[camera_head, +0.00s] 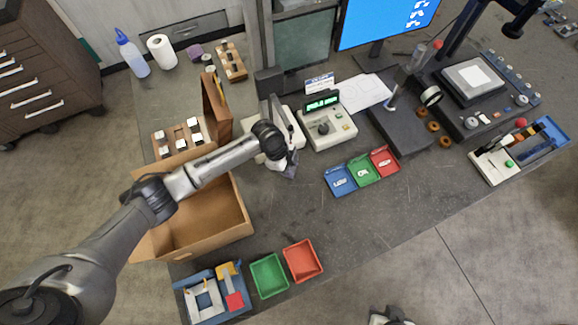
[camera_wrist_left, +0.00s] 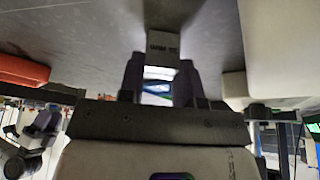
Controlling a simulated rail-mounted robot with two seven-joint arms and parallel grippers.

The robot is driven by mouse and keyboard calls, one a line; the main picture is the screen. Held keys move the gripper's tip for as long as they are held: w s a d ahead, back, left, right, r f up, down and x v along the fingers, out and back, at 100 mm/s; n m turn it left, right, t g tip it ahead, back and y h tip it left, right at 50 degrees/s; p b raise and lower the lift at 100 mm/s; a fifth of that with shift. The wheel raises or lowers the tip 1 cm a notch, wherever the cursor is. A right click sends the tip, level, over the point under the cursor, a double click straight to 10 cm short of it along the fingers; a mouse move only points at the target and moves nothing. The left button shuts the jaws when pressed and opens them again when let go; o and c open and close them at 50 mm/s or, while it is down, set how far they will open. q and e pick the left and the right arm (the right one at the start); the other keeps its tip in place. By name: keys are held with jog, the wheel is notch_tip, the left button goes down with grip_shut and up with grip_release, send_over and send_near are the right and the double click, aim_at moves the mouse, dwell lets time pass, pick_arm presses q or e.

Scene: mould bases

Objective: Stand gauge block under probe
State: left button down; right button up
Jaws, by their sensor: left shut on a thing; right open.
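My left gripper (camera_head: 287,172) is over the dark bench, left of the grey electronic readout unit (camera_head: 326,127). In the left wrist view it (camera_wrist_left: 160,82) is shut on a small grey gauge block (camera_wrist_left: 163,45) with dark marking on its face. The block is too small to make out clearly in the head view. The probe (camera_head: 391,105) is on the measuring stand, over its dark base (camera_head: 405,130), well to the right of my left gripper. My right gripper (camera_head: 390,316) is at the bottom edge, partly cut off, open and away from the bench.
Blue, green and red trays (camera_head: 362,170) lie in front of the readout. An open cardboard box (camera_head: 195,225) stands under my left arm. Green (camera_head: 269,276) and red (camera_head: 303,261) bins sit at the front edge. The bench between the box and the coloured trays is mostly clear.

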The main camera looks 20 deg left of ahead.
pick_arm(q)
jog(key=c, duration=0.8)
grip_release()
jog(key=shift+f, duration=0.15)
jog(key=v, duration=1.2)
